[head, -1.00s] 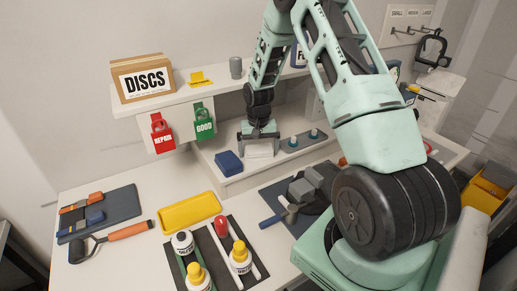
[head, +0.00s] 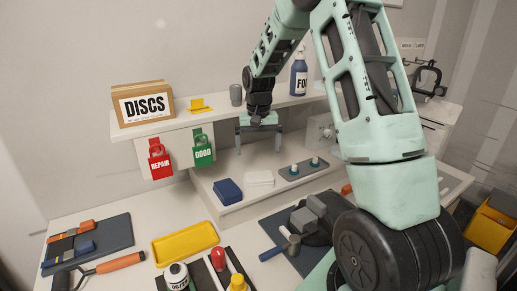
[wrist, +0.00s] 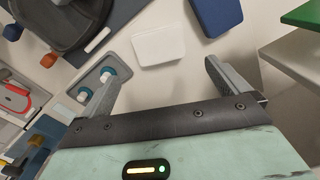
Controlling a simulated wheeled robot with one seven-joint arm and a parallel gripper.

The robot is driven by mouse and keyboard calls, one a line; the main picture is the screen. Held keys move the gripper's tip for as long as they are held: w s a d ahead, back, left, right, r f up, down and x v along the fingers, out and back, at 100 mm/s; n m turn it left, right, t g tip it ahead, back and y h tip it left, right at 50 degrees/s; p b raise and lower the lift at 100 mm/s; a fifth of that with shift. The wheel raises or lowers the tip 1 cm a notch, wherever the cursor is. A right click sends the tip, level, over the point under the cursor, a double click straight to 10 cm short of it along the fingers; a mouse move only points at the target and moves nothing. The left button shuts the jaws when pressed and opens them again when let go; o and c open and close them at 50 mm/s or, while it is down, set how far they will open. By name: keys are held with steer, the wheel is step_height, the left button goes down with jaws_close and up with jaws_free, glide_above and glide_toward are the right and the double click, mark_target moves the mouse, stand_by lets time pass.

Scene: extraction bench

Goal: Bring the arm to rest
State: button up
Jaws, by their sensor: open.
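My gripper (head: 259,140) is open and empty. In the head view it hangs from my arm in front of the shelf, above the raised step. A white block (head: 259,178) lies on the step below it, apart from the fingers. In the wrist view the two fingers (wrist: 165,85) are spread wide with nothing between them. The white block also shows there (wrist: 158,43), beyond the fingertips. A dark blue block (head: 228,190) lies left of the white one.
A shelf (head: 190,122) carries a DISCS box (head: 143,104), a grey cup (head: 236,94) and a blue bottle (head: 299,72). Red (head: 160,160) and green (head: 203,148) tags hang below it. A grey plate with two knobs (head: 303,168) lies right of the white block. A yellow tray (head: 185,243) lies in front.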

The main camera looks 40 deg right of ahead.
steer(key=shift+r, duration=0.25)
stand_by(0.4)
steer(key=s+a+n+b, duration=0.1)
steer(key=s+a+n, duration=0.4)
steer(key=s+a, duration=0.4)
steer(key=s+a+f+n+b, duration=0.1)
steer(key=s+a+n, duration=0.4)
steer(key=s+a, duration=0.4)
steer(key=s+a+n+b, duration=0.2)
steer(key=s+a+n, duration=0.3)
steer(key=a, duration=1.5)
steer(key=s, duration=0.4)
steer(key=shift+s+a+f+y, duration=0.2)
steer(key=shift+s+a+y, duration=0.05)
steer(key=shift+s+y, duration=0.1)
